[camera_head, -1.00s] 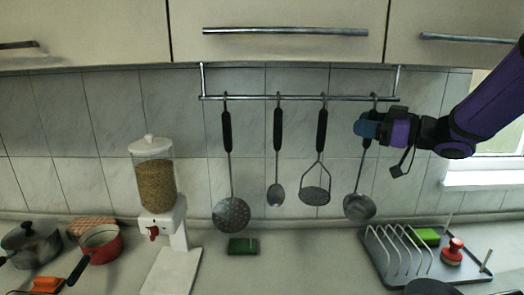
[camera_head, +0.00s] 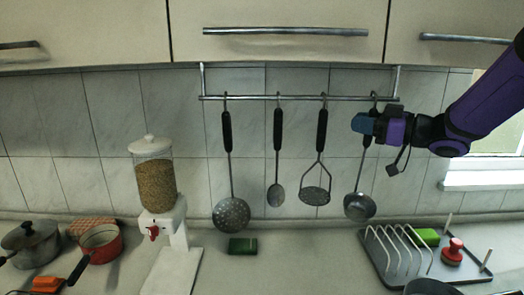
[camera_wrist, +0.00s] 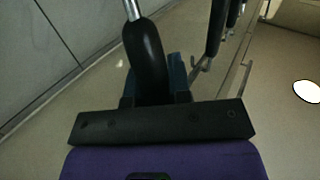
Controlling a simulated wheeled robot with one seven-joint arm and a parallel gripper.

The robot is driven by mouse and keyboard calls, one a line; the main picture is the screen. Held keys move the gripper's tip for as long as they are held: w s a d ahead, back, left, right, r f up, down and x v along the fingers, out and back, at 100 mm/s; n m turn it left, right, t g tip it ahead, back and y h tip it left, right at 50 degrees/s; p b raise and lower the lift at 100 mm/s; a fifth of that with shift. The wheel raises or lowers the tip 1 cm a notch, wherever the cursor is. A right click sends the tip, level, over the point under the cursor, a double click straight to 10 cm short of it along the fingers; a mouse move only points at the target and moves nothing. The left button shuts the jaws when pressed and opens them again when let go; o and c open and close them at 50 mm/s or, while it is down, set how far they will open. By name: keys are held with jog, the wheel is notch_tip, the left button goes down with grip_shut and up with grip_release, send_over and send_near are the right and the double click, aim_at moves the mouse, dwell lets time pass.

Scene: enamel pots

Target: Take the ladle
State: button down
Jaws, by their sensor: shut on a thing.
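The ladle (camera_head: 360,206) is the rightmost utensil below the wall rail in the head view, its metal bowl hanging down. Its black handle also shows in the wrist view (camera_wrist: 147,60), between my fingers. My gripper (camera_head: 364,124) is shut on the upper part of the handle, coming from the right. The fingers hide part of the handle in the head view. The top of the handle is still close to the rail (camera_head: 300,98); I cannot tell whether it is on its hook.
A masher (camera_head: 316,194), a spoon (camera_head: 276,194) and a skimmer (camera_head: 231,213) hang to the left on the same rail. Cabinets (camera_head: 280,50) are above. A dish rack (camera_head: 398,250) stands on the counter below the ladle.

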aim_at(374, 114)
jog(key=shift+r, duration=1.65)
jog(key=shift+s, duration=0.15)
jog(key=s, duration=0.4)
jog(key=shift+s+f, duration=0.1)
jog(key=shift+s, duration=0.3)
jog(key=s, duration=0.5)
jog(key=shift+f, duration=0.3)
